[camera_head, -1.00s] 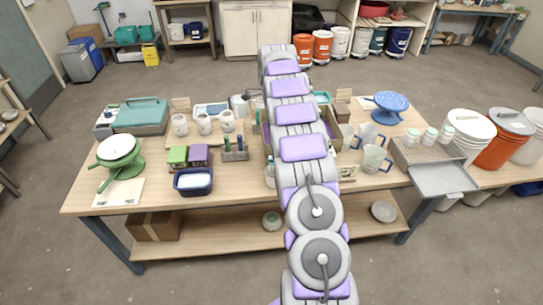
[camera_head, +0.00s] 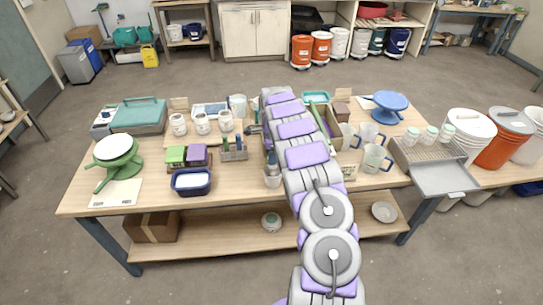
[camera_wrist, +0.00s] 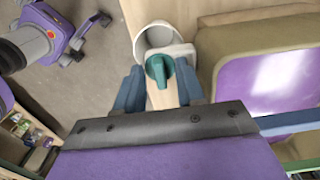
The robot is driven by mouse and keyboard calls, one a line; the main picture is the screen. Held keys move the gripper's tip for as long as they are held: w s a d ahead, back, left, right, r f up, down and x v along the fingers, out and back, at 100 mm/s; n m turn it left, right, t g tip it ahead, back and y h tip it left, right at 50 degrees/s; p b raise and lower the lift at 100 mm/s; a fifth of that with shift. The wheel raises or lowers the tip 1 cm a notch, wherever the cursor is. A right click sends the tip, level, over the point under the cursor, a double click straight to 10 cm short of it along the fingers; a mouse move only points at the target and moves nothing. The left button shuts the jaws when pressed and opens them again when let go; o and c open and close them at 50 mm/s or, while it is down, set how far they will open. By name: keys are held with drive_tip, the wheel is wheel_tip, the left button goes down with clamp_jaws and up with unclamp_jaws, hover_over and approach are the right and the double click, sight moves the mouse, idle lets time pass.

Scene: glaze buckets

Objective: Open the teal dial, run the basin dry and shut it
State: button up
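The teal dial (camera_wrist: 158,71) shows in the wrist view on a pale fitting, between the two blue fingers of my gripper (camera_wrist: 159,75). The fingers are apart, with a gap to the dial on each side. The basin (camera_wrist: 232,50) is at the right of the wrist view, with a tan rim and a shiny purple inside. A white round vessel (camera_wrist: 158,36) is just beyond the dial. In the head view my arm covers most of the basin area, and the dial cannot be made out there.
A navy tub (camera_head: 193,182), a green banding wheel (camera_head: 118,155) and mugs stand on the left of the table. Glass mugs (camera_head: 375,158), a blue stand (camera_head: 389,106) and a grey rack (camera_head: 430,150) are on the right. Floor shows past the table edge.

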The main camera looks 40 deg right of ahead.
clamp_jaws()
idle(0.4)
drive_tip(key=shift+n, duration=0.3)
drive_tip(key=n+p, duration=0.1)
drive_tip(key=n, duration=0.1)
drive_tip(key=shift+a+r+n+p, duration=0.1)
drive_tip(key=shift+r+n+p, duration=0.05)
drive_tip(key=shift+n+p, duration=0.25)
drive_tip(key=n+p, duration=0.1)
drive_tip(key=n, duration=0.3)
drive_tip(key=shift+p, duration=0.3)
drive_tip(key=n+p, duration=0.1)
drive_tip(key=n, duration=0.3)
drive_tip(key=shift+s, duration=0.1)
drive_tip(key=shift+n, duration=1.8)
